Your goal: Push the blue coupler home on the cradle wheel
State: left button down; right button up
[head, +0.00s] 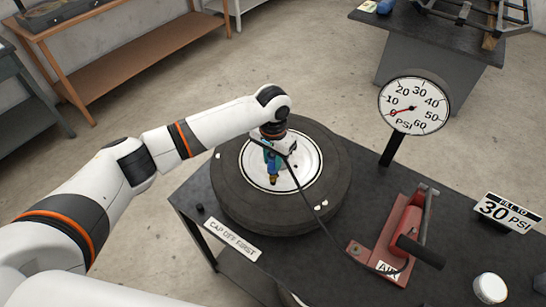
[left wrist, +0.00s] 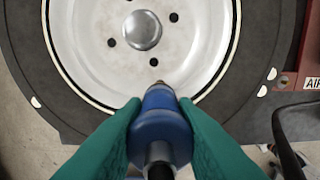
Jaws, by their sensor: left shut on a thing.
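The cradle wheel, a black tyre (head: 325,200) with a white rim (head: 305,165), lies flat on the dark table. In the left wrist view its rim (left wrist: 85,55) and grey hub cap (left wrist: 142,30) fill the upper part. My left gripper (head: 273,165) is over the rim, its green fingers shut on the blue coupler (left wrist: 160,128). I cannot tell whether the coupler is seated on a valve stem. My right gripper is not in view.
A dark hose (head: 318,205) runs from the coupler area toward a red pump (head: 400,230). A gauge (head: 413,105) on a post points near 0.

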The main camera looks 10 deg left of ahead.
pick_arm(q)
jog(key=shift+f+b, duration=0.35)
jog(key=shift+f, duration=0.7)
jog(key=c, duration=1.1)
grip_release()
notch_tip(320, 180, up, 3)
jog(key=p, duration=0.3)
jog(key=shift+r, duration=2)
